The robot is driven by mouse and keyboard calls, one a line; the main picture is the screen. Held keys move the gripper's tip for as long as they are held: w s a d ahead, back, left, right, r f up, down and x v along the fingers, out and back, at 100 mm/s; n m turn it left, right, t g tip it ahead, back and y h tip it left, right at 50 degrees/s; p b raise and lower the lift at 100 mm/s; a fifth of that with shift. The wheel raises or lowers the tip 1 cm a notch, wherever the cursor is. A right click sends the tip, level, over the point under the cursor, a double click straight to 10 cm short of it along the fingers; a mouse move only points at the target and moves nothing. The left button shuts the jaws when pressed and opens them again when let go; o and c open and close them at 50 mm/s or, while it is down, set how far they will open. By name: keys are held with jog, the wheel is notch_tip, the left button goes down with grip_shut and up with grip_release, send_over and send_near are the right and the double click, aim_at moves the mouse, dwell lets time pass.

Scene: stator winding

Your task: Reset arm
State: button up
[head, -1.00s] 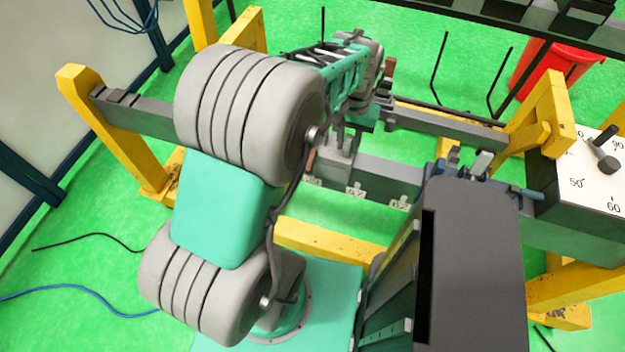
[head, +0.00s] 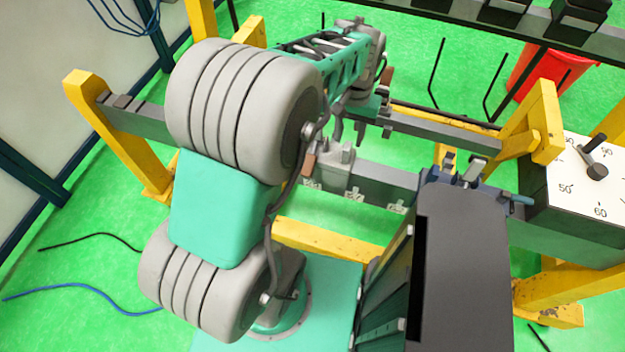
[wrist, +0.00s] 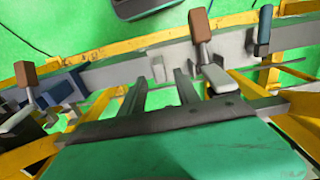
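My gripper (head: 349,130) hangs at the end of my arm, above the grey beam (head: 375,182) of the yellow-framed rig in the head view. In the wrist view its two dark fingers (wrist: 160,92) are spread apart, with nothing held between them. A small pale grey block (wrist: 158,68) on the beam shows beyond the gap between the fingers. A lever with a brown handle (wrist: 198,25) stands just right of the fingers. My arm is folded and partly hides the rig in the head view.
Another brown-handled lever (wrist: 25,72) is at left and a blue-handled one (wrist: 265,25) at right. A dial box (head: 575,215) stands at the right, with a dark machine housing (head: 465,260) before it. A red bin (head: 542,72) is behind. Green floor lies around.

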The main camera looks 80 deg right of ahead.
notch_tip(320, 180, up, 4)
jog(key=shift+r+p, duration=0.1)
jog(key=shift+p, duration=0.95)
